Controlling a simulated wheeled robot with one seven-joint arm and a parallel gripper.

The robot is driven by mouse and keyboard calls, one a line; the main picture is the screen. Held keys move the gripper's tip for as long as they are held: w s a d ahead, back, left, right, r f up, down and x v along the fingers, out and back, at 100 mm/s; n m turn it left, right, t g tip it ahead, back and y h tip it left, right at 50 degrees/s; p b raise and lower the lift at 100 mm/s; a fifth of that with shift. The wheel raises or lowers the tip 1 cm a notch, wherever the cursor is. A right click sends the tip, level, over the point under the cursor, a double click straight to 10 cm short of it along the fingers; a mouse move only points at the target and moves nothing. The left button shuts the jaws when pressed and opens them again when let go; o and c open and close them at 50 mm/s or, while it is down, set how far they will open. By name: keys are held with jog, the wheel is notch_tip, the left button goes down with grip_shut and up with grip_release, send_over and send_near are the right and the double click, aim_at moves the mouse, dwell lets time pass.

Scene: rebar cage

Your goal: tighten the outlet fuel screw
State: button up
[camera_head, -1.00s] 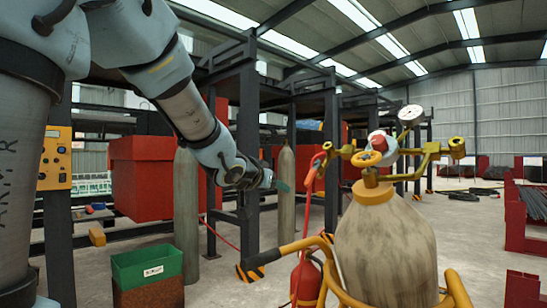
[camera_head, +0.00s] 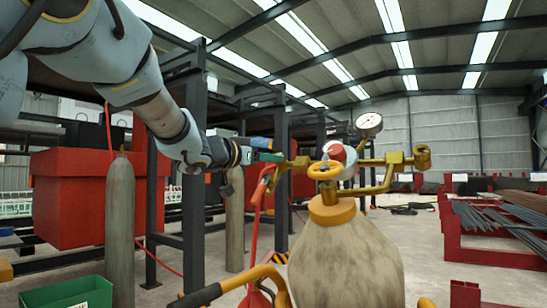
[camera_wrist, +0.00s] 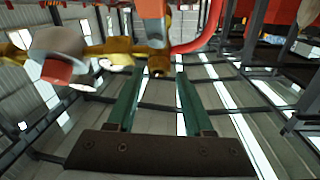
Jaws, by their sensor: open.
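The brass pipe on top of the beige gas cylinder (camera_head: 345,262) carries a yellow handwheel (camera_head: 325,170), a red knob (camera_head: 337,152) and a round gauge (camera_head: 369,124). At its left end a brass fitting (camera_head: 284,167) meets the red hose (camera_head: 259,192). I cannot tell for sure which part is the outlet fuel screw. My gripper (camera_head: 272,157) is open and empty at the left end of the pipe. In the wrist view my green fingers (camera_wrist: 158,76) stand apart, with a small brass end (camera_wrist: 158,66) showing between and just beyond their tips. Contact cannot be told.
A yellow cart handle (camera_head: 235,283) curves around the cylinder's left side. Grey cylinders (camera_head: 120,232) and red bins (camera_head: 72,200) stand behind on the left, among dark steel posts. A red rack with rebar (camera_head: 490,220) is at the right. Open floor lies between.

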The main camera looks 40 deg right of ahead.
jog(key=shift+w+d, duration=0.2)
jog(key=shift+d, duration=1.3)
grip_shut()
